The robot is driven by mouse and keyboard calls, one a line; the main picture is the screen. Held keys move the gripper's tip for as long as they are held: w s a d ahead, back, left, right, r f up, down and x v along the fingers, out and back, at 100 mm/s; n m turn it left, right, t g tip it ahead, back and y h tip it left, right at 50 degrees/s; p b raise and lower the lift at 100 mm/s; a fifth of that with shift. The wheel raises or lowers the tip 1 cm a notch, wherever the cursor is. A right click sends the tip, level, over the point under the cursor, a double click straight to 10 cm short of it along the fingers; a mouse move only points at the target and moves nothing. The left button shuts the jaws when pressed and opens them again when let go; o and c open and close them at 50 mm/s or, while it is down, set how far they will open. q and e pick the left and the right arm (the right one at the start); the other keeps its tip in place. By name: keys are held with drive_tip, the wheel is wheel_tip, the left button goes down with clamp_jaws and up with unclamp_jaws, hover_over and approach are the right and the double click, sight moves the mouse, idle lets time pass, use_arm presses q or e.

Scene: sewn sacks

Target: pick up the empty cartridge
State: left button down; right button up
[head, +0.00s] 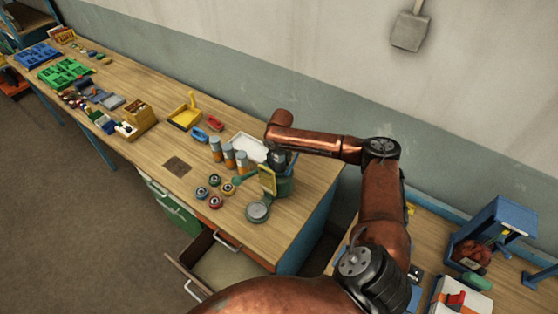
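Several upright grey cylinders with orange bands, which look like cartridges (229,156), stand in a row on the wooden bench. I cannot tell from here which one is empty. My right gripper (277,163) points down just right of that row, over a dark green container (285,186) with a yellow piece (267,180) at its front left. Its fingers are small and partly hidden, so I cannot tell whether they are open or touching anything. My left gripper is not in view.
A white tray (249,147) lies behind the cylinders. Several small round spools (215,202) and a round grey tin (257,212) lie in front. An open drawer (228,262) juts out below the bench edge. Bare bench top surrounds the dark square plate (177,166).

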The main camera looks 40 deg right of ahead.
drive_tip(key=c, duration=0.8)
drive_tip(key=shift+r, duration=0.1)
